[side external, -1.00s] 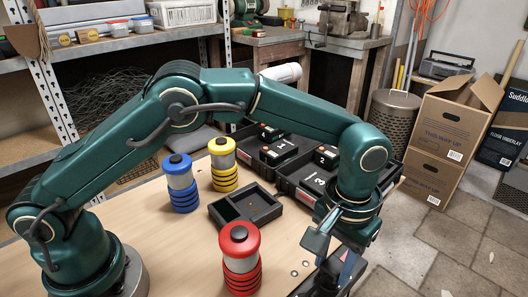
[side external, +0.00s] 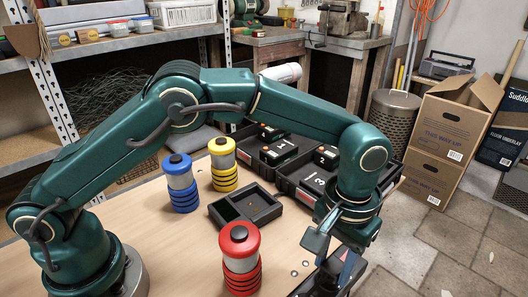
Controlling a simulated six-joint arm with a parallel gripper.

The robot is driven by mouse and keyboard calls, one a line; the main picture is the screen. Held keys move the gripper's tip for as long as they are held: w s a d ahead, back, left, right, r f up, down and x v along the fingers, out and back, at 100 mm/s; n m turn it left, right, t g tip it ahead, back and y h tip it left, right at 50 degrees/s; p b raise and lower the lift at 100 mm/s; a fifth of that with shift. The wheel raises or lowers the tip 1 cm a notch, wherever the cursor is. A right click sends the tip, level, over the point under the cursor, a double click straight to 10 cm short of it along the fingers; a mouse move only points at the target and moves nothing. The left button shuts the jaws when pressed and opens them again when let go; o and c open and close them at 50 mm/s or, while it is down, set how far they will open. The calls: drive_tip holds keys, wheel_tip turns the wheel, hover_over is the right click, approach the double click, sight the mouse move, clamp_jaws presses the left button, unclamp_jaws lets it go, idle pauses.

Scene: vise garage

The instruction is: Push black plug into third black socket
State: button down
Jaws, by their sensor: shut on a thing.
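My gripper (side external: 330,258) is low at the front right of the table, under my wrist. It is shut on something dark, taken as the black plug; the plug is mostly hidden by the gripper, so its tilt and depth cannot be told. A dark block (side external: 309,287) lies beneath and beside the gripper, partly cut off by the lower edge. The third black socket cannot be made out there, nor whether the plug touches it.
A red-topped canister (side external: 240,248) stands left of my gripper. Blue (side external: 181,190) and yellow (side external: 222,160) canisters stand farther back. A shallow black tray (side external: 236,225) lies between. Black numbered units (side external: 313,182) sit behind my wrist. The table's front left is clear.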

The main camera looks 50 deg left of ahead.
drive_tip(key=shift+f, duration=0.6)
drive_tip(key=shift+c, duration=1.7)
unclamp_jaws()
drive_tip(key=shift+r, duration=2.55)
